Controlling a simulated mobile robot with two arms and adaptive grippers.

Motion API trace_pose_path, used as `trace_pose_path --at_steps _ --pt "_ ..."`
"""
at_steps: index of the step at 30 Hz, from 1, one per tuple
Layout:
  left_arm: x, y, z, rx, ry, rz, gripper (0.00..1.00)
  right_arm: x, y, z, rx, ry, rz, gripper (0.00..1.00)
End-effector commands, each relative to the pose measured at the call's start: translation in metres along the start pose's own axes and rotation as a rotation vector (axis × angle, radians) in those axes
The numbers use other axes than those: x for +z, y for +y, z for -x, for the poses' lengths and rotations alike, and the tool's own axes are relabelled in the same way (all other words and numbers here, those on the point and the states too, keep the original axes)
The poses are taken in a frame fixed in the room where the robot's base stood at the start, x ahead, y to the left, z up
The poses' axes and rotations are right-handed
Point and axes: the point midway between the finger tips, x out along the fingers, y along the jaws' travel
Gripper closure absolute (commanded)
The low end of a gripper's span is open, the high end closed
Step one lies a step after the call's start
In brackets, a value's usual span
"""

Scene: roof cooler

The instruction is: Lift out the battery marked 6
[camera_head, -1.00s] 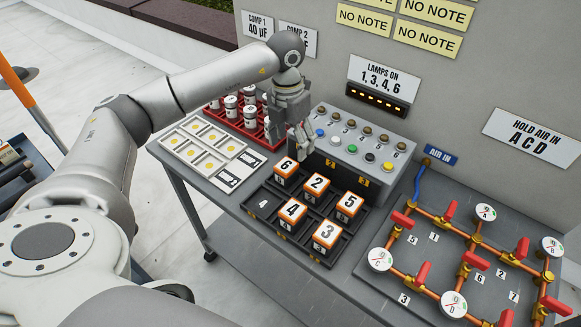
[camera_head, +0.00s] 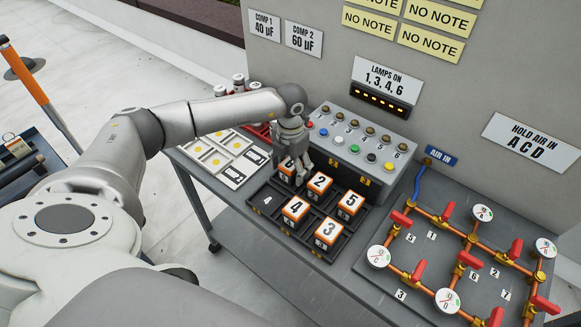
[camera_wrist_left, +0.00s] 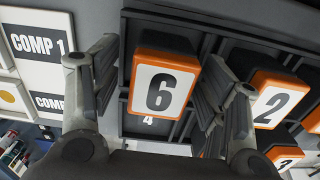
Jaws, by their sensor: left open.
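The battery marked 6 (camera_wrist_left: 159,88) is an orange block with a white top label, seated in the back-left slot of the dark battery tray (camera_head: 264,221). In the left wrist view my left gripper (camera_wrist_left: 160,100) is open, with one finger on each side of battery 6. I cannot tell whether the fingers touch it. The slot marked 4 at the front left is empty.
A grey button box (camera_head: 355,140) stands right behind the tray. White component cards (camera_head: 225,158) lie to the left, with a red rack (camera_head: 262,131) behind them. The copper pipe board (camera_head: 450,265) with red valves is at the right. Battery 2 stands close beside the right finger.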

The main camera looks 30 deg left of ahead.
Motion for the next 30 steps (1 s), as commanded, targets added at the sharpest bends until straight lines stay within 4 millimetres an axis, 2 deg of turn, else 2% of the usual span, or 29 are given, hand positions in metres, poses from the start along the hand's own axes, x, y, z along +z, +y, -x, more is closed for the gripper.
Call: trace_pose_path --at_steps 6,20,30 --pt "0.0003 -0.0001 -0.0010 0.000 -0.001 0.000 0.32 -0.0003 0.0001 -0.0003 0.000 0.000 0.000 0.60" --pt "0.0004 -0.0001 -0.0005 0.000 -0.001 0.000 0.91 -0.0013 0.0005 -0.0004 0.001 0.002 0.000 0.60" --pt "0.0013 0.0000 0.0027 0.000 -0.004 0.000 0.92 -0.0014 0.0006 -0.0028 0.001 0.002 0.000 0.60"
